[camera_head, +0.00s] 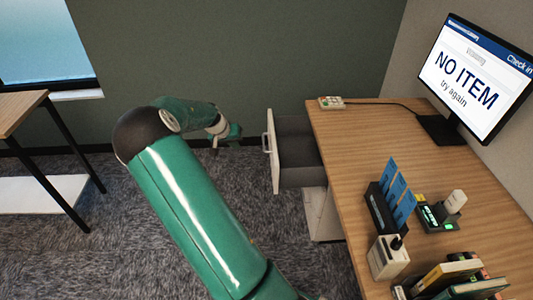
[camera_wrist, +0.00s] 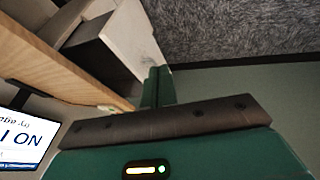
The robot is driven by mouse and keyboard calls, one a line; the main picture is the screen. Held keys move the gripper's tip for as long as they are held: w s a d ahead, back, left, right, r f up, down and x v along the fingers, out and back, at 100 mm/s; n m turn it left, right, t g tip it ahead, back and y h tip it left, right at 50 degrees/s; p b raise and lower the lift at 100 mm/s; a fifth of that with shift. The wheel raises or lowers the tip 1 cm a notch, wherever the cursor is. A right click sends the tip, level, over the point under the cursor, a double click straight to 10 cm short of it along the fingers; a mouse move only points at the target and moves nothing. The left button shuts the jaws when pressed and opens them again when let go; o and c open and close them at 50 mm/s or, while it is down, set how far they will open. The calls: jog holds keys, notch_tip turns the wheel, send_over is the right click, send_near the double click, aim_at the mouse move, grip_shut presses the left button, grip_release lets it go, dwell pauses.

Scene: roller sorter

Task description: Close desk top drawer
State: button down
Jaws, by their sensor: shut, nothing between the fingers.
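The desk's top drawer (camera_head: 297,175) stands pulled out from the left side of the wooden desk (camera_head: 328,125). Its white front, with a pale handle (camera_head: 269,140), faces left toward my gripper. In the wrist view the drawer (camera_wrist: 88,60) shows at the upper left, beyond the green fingers (camera_wrist: 157,85) of my gripper. The fingers are together with nothing between them. The drawer's inside looks dark and empty.
On the desk stand a monitor (camera_head: 472,80) reading "NO ITEM try again", a small button box (camera_head: 331,103), a blue card holder (camera_head: 392,200), a scanner (camera_head: 440,212) and books (camera_head: 450,280). A side table (camera_head: 20,110) stands at far left. The carpet between is clear.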

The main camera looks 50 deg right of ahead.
jog(key=s+d+f+g+h, duration=0.1)
jog(key=s+d+f, duration=0.3)
jog(key=d+f, duration=0.9)
jog(key=shift+d+f+h, duration=0.15)
jog(key=shift+d+h, duration=0.25)
jog(key=shift+d, duration=0.45)
jog(key=s+d, duration=1.2)
jog(key=s, duration=0.2)
jog(key=shift+s+d, duration=0.15)
jog(key=shift+d, duration=0.1)
